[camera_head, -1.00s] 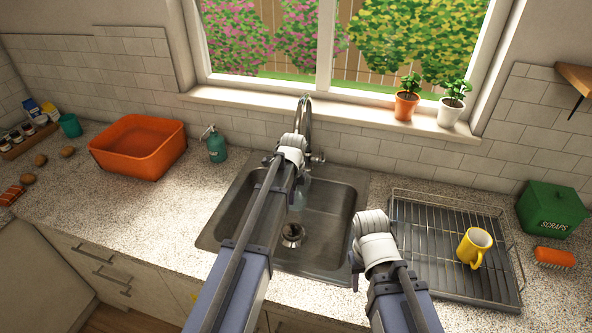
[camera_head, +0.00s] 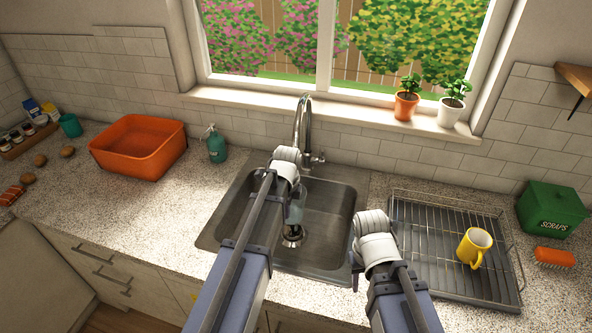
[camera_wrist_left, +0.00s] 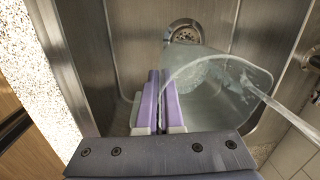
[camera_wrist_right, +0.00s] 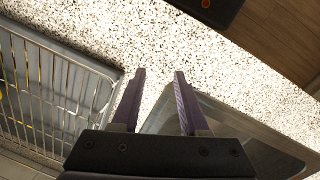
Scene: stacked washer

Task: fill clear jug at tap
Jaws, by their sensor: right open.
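The clear jug (camera_head: 295,214) is in the sink (camera_head: 328,218), partly behind my left arm in the head view. In the left wrist view the jug (camera_wrist_left: 208,92) is below the camera, with its opening visible. My left gripper (camera_wrist_left: 160,73) has its fingers close together at the jug's left side, holding it. A pale, translucent streak like running water (camera_wrist_left: 275,102) comes from the right to the jug's right rim. How full the jug is cannot be told. The tap (camera_head: 304,118) arches behind the sink. My right gripper (camera_wrist_right: 159,74) is open and empty over the counter's front.
The drain (camera_wrist_left: 184,32) lies beyond the jug. A dish rack (camera_head: 430,235) with a yellow mug (camera_head: 474,246) stands right of the sink. A soap bottle (camera_head: 216,145) and orange basin (camera_head: 138,148) stand left.

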